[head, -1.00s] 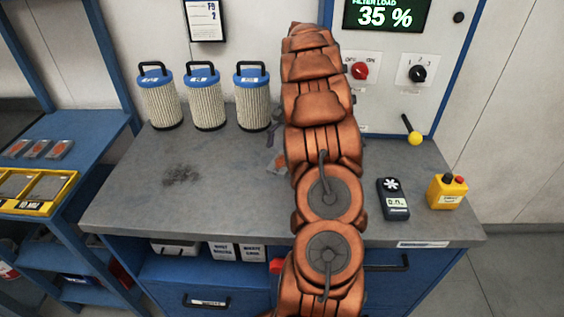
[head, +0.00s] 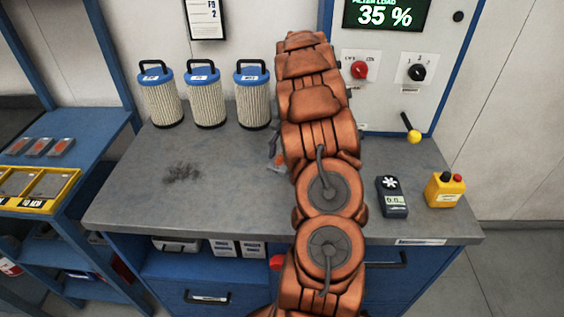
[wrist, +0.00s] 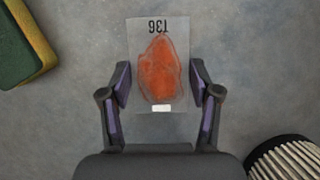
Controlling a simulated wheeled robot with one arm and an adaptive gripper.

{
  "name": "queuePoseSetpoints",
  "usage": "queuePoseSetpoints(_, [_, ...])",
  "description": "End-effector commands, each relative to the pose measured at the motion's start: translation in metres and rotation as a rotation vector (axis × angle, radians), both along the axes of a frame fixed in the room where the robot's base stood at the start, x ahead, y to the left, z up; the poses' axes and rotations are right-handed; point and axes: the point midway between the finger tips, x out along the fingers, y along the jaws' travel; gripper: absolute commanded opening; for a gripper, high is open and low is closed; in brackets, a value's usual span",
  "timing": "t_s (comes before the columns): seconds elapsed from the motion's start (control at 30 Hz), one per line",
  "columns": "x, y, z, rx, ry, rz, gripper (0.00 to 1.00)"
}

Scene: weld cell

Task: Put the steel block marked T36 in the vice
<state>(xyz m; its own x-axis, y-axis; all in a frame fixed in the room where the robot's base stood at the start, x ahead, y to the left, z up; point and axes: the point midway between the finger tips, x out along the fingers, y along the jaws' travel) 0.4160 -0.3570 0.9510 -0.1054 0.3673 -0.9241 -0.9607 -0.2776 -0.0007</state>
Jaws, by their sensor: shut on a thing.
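The steel block marked T36 (wrist: 140,40) is a grey plate-like block with an orange-red patch; its mark reads upside down in the wrist view. My gripper (wrist: 160,82) is shut on the block, with one finger at each side edge. In the head view my orange arm covers most of the gripper and block; only a small orange and grey piece of the block (head: 281,162) shows left of the arm, over the bench. I cannot tell whether the block touches the bench top. No vice shows in either view.
Several things stand on the grey bench (head: 230,185): filter cartridges (head: 205,100) at the back left, a handheld meter (head: 392,197) and a yellow button box (head: 445,190) at right. A green and yellow thing (wrist: 25,45) lies near the block.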

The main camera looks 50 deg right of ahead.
Motion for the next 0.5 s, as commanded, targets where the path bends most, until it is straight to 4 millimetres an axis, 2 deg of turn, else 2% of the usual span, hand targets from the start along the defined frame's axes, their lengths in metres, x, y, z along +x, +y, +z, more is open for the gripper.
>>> queuePoseSetpoints(0.07, [-0.0005,-0.0001,-0.0002,0.001,0.002,-0.001,0.36])
queuePoseSetpoints(0.4, [-0.0008,-0.0001,-0.0002,0.001,0.002,-0.001,0.01])
queuePoseSetpoints(0.5, [-0.0008,-0.0001,0.0002,0.001,0.002,-0.001,0.00])
